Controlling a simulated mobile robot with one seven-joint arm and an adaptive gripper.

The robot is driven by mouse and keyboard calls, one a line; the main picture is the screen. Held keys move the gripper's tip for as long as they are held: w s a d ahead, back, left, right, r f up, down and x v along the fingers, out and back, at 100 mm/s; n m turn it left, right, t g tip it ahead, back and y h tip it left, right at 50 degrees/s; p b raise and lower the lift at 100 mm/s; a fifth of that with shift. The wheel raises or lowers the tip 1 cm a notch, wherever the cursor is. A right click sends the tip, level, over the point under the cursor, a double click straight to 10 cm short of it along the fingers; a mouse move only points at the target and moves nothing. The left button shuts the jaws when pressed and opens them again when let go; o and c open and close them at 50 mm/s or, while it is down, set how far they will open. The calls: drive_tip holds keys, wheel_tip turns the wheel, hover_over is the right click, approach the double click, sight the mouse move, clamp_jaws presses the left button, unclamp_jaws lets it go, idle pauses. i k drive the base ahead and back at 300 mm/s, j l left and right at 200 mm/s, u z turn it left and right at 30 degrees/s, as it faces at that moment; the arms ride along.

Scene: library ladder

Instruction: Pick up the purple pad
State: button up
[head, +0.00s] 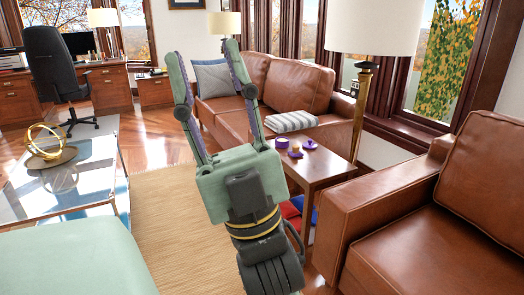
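Small purple things lie on the wooden side table (333,167) between the sofa and the armchair. One purple thing (282,143) is at the left and looks low and blocky. Another purple thing (310,145) is to its right and looks flat with a raised middle. They are too small for me to tell which is the pad. My gripper (202,50) is raised in front of the camera, left of the table in the picture. Its two green fingers are spread wide with nothing between them.
A small tan thing with purple below it (295,149) sits between the purple things. A lamp (361,110) stands behind the table. A brown armchair (400,215) is at right, a sofa (285,85) behind. A glass table (60,190) is left; the rug (175,220) has clear room.

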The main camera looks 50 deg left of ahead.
sight(296, 153)
drive_tip(key=u, duration=1.35)
